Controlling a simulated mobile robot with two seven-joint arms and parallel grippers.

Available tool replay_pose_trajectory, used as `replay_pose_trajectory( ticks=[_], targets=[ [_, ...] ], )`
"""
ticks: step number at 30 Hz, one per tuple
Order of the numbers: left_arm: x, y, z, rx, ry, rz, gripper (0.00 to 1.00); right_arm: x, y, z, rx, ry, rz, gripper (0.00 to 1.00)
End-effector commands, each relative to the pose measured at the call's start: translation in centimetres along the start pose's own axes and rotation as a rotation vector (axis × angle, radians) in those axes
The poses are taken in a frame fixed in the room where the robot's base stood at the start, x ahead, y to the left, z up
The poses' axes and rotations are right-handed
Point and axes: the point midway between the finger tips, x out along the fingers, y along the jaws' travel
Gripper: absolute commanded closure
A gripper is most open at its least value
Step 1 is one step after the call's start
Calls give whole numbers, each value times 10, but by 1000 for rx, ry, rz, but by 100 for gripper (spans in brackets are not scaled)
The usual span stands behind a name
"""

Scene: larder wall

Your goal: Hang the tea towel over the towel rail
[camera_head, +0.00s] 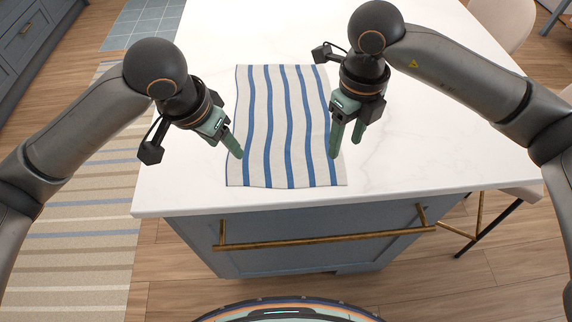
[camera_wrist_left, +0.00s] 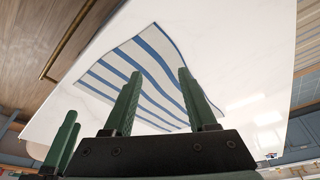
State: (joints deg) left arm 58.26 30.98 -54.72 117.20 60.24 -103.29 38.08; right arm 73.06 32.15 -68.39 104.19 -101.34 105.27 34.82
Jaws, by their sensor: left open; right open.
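The tea towel (camera_head: 284,125), white with blue stripes, lies spread flat on the white counter near its front edge. It also shows in the left wrist view (camera_wrist_left: 150,65), beyond the fingers. The brass towel rail (camera_head: 325,240) runs across the blue front of the counter, below the top, with nothing on it. My left gripper (camera_head: 236,152) is open and empty at the towel's left edge. Its two green fingers show in the left wrist view (camera_wrist_left: 157,88). My right gripper (camera_head: 347,150) is open and empty over the towel's right edge. Whether either touches the cloth I cannot tell.
The white counter (camera_head: 430,130) is clear to the right of the towel and behind it. A striped rug (camera_head: 75,240) lies on the wooden floor at the left. A pale chair (camera_head: 503,20) stands at the back right.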

Motion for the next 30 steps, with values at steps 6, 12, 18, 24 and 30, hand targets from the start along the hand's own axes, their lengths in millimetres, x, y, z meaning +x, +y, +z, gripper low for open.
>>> replay_pose_trajectory(
  ticks=[6, 12, 18, 24, 30],
  targets=[
    [27, 0, 10, 1, -7, -2, 43, 29, 0, -1, -1, 5, 2, 43],
    [56, -1, 18, -2, -4, -2, 43, 59, 1, -1, 0, 4, 3, 43],
    [72, 0, 22, 0, -1, -1, 43, 76, 1, 0, -1, 1, 2, 43],
    [74, 0, 23, 1, 0, -1, 43, 78, 1, 0, -2, 0, 1, 43],
    [76, 0, 24, 1, 0, -1, 43, 80, 1, 0, -2, 0, 2, 43]
  ],
)
